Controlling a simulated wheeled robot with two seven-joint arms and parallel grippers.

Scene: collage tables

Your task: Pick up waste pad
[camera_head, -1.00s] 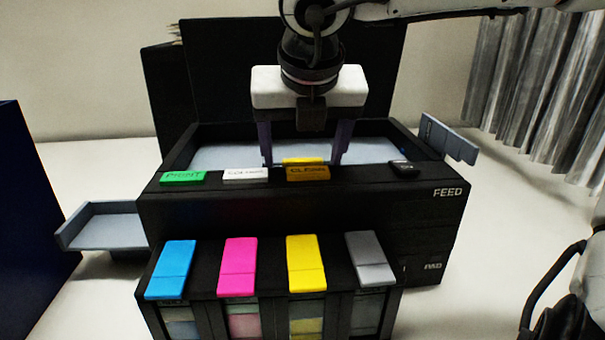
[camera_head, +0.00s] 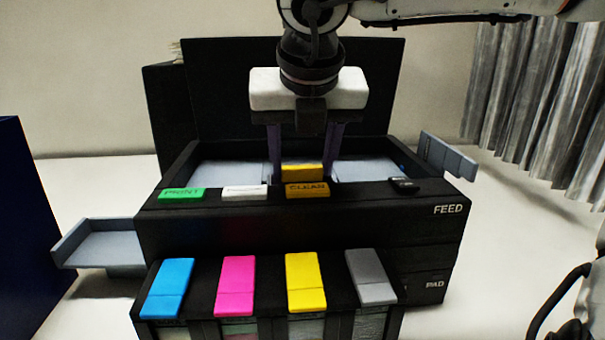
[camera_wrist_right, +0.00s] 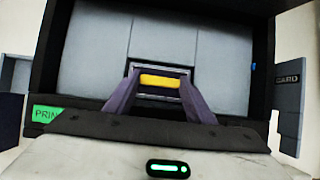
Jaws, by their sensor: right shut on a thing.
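A yellow bar (camera_head: 302,173) shows inside the open top of the black printer (camera_head: 300,222), behind the CLEAN button. It also shows in the wrist view (camera_wrist_right: 160,81), in line with a grey middle panel. I cannot tell whether the bar is part of the waste pad. My right gripper (camera_head: 303,165) points down into the opening, its purple fingers shut on the bar from both sides. The fingertips are partly hidden by the printer's front edge. The word PAD is on the lower right of the printer's front. My left gripper is not in view.
The raised black lid (camera_head: 220,90) stands behind the gripper. Green PRINT (camera_head: 182,195), white and yellow CLEAN (camera_head: 307,190) buttons line the front edge. Blue, magenta, yellow and grey cartridges stand in front. Grey trays stick out left (camera_head: 100,243) and right (camera_head: 447,157).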

